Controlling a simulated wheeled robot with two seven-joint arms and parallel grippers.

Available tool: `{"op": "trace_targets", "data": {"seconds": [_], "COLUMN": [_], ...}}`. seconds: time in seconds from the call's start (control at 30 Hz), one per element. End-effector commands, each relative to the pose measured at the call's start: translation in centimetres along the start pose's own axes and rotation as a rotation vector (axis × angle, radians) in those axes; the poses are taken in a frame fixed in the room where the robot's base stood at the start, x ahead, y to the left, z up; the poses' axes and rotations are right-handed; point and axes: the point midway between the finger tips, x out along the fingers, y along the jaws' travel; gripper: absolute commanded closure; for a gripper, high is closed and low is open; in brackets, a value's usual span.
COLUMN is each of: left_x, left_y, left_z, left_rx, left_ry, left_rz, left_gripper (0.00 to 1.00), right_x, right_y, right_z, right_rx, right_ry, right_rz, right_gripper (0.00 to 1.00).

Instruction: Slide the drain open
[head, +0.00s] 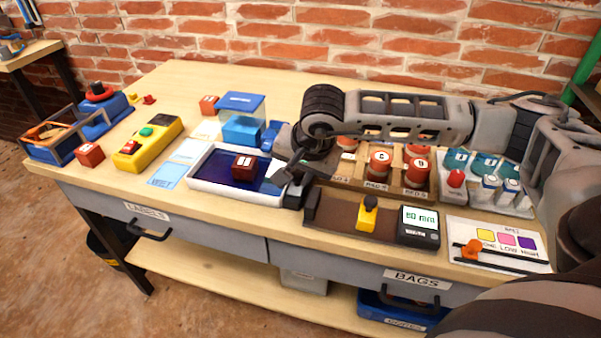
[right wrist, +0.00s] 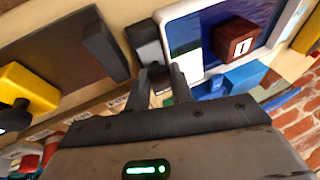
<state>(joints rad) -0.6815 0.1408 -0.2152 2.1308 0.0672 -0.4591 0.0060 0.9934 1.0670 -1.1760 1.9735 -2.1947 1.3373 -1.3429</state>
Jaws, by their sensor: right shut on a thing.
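A white-rimmed tray (head: 235,193) with a dark blue inside stands near the table's front edge. A dark red numbered cube (head: 244,166) sits in it, and also shows in the right wrist view (right wrist: 237,42). At the tray's right end is a small grey and black drain slide (head: 293,196); it shows in the right wrist view too (right wrist: 144,38). My right gripper (head: 281,178) is at that end, its fingertips (right wrist: 160,78) closed on a small dark part of the slide. The fingers partly hide this part, so how far it is open is unclear. My left gripper is not in view.
Right of the tray is a brown board (head: 330,215) with a yellow block (head: 367,214) and a display box (head: 418,227).

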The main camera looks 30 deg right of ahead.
Motion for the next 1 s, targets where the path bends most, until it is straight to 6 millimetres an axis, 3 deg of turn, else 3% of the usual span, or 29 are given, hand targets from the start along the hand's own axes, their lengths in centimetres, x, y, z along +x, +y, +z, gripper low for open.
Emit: {"op": "trace_targets", "data": {"seconds": [0.67, 0.7, 0.77, 1.0], "left_x": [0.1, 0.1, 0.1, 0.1], "left_y": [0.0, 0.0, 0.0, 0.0], "left_z": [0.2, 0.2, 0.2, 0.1], "left_rx": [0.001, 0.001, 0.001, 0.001], "left_ry": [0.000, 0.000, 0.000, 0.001], "left_rz": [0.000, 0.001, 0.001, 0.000], "left_gripper": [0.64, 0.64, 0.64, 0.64], "right_x": [-0.4, -0.4, -0.4, -0.4], "right_y": [-0.2, -0.2, -0.2, -0.1], "right_z": [1.3, 1.3, 1.3, 1.2], "right_rx": [-0.001, -0.001, -0.001, -0.001], "right_ry": [-0.001, -0.001, -0.001, 0.000], "right_rz": [-0.007, -0.007, -0.007, -0.003], "right_gripper": [0.97, 0.72, 0.58, 0.58]}}
